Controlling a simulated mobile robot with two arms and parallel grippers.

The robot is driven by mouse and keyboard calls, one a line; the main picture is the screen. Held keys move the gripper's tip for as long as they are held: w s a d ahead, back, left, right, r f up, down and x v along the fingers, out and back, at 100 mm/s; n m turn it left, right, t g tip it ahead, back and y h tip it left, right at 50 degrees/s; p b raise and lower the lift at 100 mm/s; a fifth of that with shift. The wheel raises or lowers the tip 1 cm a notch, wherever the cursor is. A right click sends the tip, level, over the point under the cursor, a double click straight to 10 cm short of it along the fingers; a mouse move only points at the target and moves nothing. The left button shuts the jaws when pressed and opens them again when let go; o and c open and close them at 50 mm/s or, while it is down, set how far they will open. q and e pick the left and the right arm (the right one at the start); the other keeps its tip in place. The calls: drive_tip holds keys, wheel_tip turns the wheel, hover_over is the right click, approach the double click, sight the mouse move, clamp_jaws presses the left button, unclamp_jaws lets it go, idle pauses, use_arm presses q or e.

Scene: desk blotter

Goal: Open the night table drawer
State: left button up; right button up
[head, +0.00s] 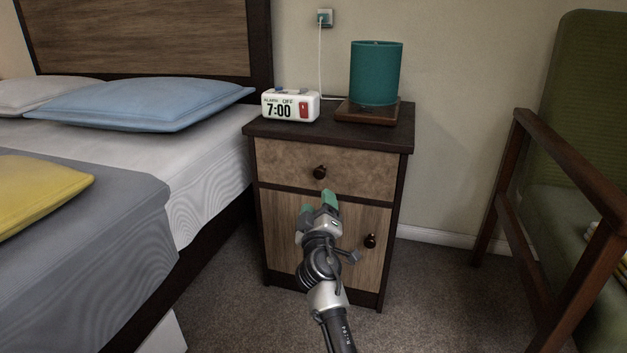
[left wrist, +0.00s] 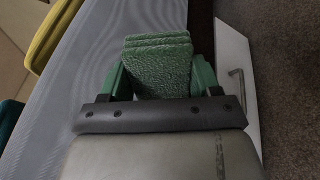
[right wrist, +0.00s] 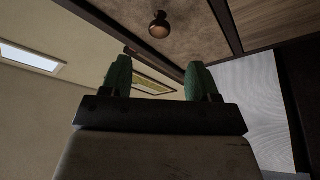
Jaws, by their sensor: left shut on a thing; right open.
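The night table (head: 402,160) has a dark frame and stands between bed and chair. Its drawer (head: 285,165) is closed, with a dark round knob (head: 320,172) at its middle. My right gripper (head: 319,203) is open and empty, just below the knob in the head view. In the right wrist view the knob (right wrist: 159,25) shows beyond the two green fingertips (right wrist: 157,75), apart from them. My left gripper (left wrist: 160,75) is not in the head view. In the left wrist view it is shut on a green textured block (left wrist: 158,65), whose nature I cannot tell.
A lower door with its own knob (head: 370,241) is under the drawer. A clock (head: 290,105) and a green lamp (head: 376,73) stand on top. The bed (head: 190,170) is at the left, a wooden-armed chair (head: 508,180) at the right. Carpet (head: 430,290) is clear between.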

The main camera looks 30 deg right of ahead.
sight(318, 175)
drive_tip(key=b+x, duration=0.2)
drive_tip(key=x, duration=0.7)
drive_tip(key=shift+w+d+f, duration=0.1)
drive_tip(key=shift+w, duration=0.05)
drive_tip(key=shift+w+d+r+b, duration=0.3)
drive_tip(key=shift+w+d, duration=0.05)
drive_tip(key=shift+w, duration=0.15)
clamp_jaws()
